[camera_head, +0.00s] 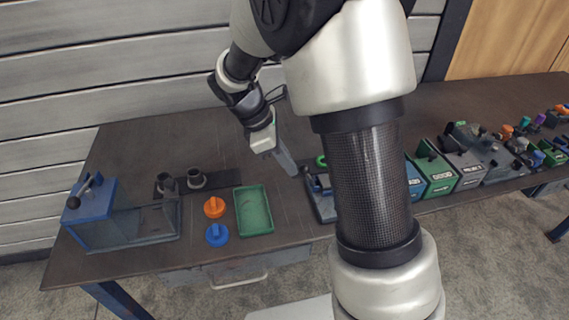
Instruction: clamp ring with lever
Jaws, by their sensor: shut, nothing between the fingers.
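My gripper (289,164) is shut and empty, pointing down and to the right over the table's middle. Two short dark pipe stubs, one at the left (167,184) and one at the right (196,178), stand upright on a dark base plate left of my gripper. A green ring-like piece (321,160) shows just right of my gripper, partly hidden behind my arm; I cannot tell whether it is the clamp ring. A blue box (92,213) with a dark lever on top stands at the far left, joined to a grey see-through bin.
An orange knobbed disc (214,207), a blue knobbed disc (217,234) and an empty green tray (254,211) lie near the table's front edge. A blue-grey fixture (322,205) is partly hidden by my arm. Several boxes and small parts crowd the right side. The back middle is clear.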

